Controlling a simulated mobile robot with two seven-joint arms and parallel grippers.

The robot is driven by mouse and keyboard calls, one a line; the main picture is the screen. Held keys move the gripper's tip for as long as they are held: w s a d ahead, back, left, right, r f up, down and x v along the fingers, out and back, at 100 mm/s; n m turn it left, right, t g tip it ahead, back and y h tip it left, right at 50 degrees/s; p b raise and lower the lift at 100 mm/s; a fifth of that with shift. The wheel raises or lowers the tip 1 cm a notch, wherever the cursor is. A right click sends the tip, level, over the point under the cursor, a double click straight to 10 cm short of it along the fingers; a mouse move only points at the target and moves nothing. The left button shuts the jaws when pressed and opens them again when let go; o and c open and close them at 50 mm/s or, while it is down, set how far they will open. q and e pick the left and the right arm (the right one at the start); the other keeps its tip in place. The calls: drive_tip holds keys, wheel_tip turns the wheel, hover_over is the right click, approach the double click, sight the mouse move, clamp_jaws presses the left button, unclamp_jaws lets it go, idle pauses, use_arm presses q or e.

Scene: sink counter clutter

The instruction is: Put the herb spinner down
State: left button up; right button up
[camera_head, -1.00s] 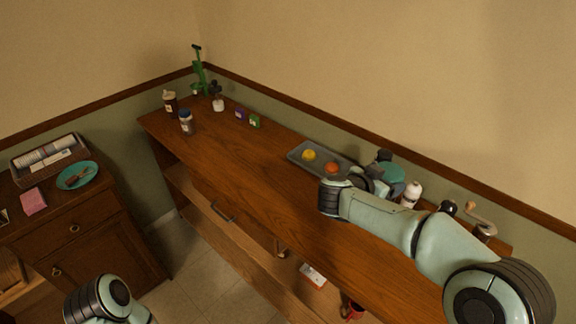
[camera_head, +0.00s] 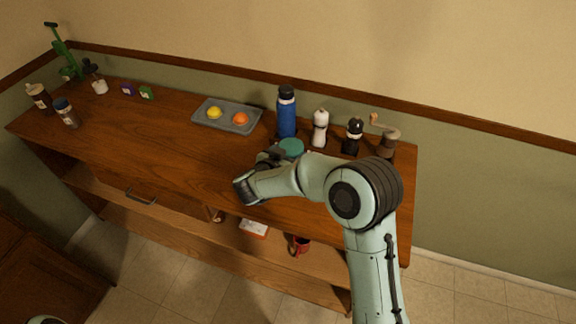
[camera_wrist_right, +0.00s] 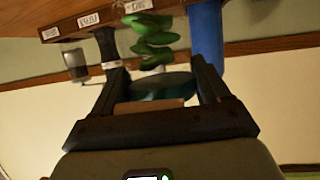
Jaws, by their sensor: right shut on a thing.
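The herb spinner shows a round teal lid (camera_head: 291,147) in the head view, in front of the blue bottle (camera_head: 286,112). In the wrist view, the teal lid (camera_wrist_right: 160,86) lies between the fingers of my right gripper (camera_wrist_right: 163,92), with green leafy pieces (camera_wrist_right: 152,38) beyond it. That view looks inverted. My right gripper (camera_head: 276,155) is shut on the spinner over the right part of the counter. The arm hides much of the spinner in the head view; I cannot tell whether its base touches the wood. My left gripper is out of view.
A grey tray (camera_head: 206,121) with a yellow and an orange fruit lies left of the spinner. A white-topped shaker (camera_head: 319,130), a dark mill (camera_head: 352,138) and a crank grinder (camera_head: 387,140) stand to its right. The counter (camera_head: 165,140) left and front of the tray is clear.

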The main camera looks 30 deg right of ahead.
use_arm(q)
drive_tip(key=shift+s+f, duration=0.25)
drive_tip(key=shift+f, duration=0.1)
use_arm(e)
drive_tip(key=shift+f, duration=2.1)
drive_tip(key=shift+f+b, duration=0.25)
drive_tip(key=shift+b, duration=0.05)
drive_tip(key=o, duration=1.2)
drive_tip(key=shift+r, duration=0.25)
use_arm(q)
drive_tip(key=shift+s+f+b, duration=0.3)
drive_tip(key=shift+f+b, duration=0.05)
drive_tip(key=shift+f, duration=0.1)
use_arm(e)
drive_tip(key=v, duration=1.2)
drive_tip(key=shift+f, duration=0.1)
